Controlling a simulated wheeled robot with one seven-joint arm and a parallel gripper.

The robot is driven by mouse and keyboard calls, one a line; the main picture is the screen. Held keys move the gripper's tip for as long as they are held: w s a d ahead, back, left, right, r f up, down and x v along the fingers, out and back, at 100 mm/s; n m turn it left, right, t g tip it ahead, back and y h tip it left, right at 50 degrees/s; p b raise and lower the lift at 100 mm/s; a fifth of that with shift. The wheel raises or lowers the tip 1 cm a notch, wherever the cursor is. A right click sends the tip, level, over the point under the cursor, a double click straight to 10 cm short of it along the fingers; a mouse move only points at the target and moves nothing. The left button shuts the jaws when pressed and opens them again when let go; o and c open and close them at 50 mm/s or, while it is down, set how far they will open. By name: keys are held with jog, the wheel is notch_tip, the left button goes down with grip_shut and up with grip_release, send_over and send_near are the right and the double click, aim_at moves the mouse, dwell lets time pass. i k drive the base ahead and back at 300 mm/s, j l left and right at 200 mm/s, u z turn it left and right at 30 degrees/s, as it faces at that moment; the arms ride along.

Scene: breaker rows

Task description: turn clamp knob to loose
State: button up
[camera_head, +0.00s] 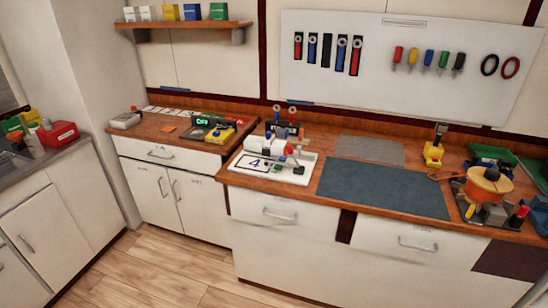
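I cannot tell for sure which part is the clamp knob. A white tray (308,174) marked 4 sits at the left of the long wooden bench and bears a small fixture (284,140) with dark, red and green parts. A yellow device (433,153) with a dark upright part stands at the back right. Any knob's setting is too small to read. My gripper is not in view.
A blue-grey mat (385,188) and a grey mat (370,150) lie bare mid-bench. Green bins (492,155) crowd the right end. A lower side counter (165,130) holds a meter with a green display (202,121). Tools hang on a white pegboard (440,35). The wooden floor is clear.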

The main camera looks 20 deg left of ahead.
aim_at(299, 146)
jog(key=i+j+u, duration=0.2)
jog(key=i+j, duration=0.25)
jog(key=i+j+u, duration=0.25)
jog(key=i, duration=0.25)
jog(key=i+j+u, duration=0.2)
jog(key=i+j, duration=0.15)
jog(key=i, duration=0.2)
jog(key=i+j+u, duration=0.2)
jog(key=i, duration=0.3)
